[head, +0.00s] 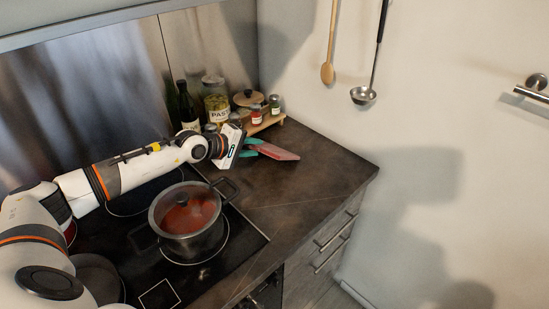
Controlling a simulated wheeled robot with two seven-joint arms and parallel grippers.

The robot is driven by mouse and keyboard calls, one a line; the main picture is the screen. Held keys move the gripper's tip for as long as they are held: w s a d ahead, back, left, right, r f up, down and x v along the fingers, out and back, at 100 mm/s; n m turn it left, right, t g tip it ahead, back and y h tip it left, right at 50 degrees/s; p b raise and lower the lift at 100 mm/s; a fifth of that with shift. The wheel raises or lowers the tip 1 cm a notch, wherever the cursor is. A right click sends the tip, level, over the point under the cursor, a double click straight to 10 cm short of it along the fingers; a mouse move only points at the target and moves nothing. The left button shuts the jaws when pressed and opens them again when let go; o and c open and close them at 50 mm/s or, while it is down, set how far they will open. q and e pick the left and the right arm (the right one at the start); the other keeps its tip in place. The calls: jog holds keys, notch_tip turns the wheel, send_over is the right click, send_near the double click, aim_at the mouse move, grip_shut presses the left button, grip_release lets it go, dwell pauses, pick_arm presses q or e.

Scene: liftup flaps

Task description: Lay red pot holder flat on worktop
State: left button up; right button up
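The red pot holder (281,154) is at the worktop (312,172), right of the stove and in front of the small wooden rack. It looks thin and roughly level. I cannot tell whether it rests on the surface or hangs just above it. My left gripper (259,149) reaches in from the left, with its teal fingers at the pot holder's left end. The fingers look partly spread at their base, and their grip on the pot holder is unclear at this size. My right gripper is not in view.
A lidded glass pot (187,239) with red contents stands on the black hob, below my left arm. Bottles, a pasta jar (216,108) and the rack (266,124) with small jars line the back. The worktop's front right is clear. A ladle (363,95) hangs on the wall.

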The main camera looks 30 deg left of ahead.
pick_arm(q)
jog(key=shift+s+r, duration=0.15)
jog(key=shift+s, duration=0.05)
notch_tip(320, 180, up, 7)
jog(key=s+a+p, duration=0.1)
jog(key=s+p, duration=0.1)
jog(key=p, duration=0.1)
jog(key=shift+s+r, duration=0.2)
jog(key=shift+f, duration=0.1)
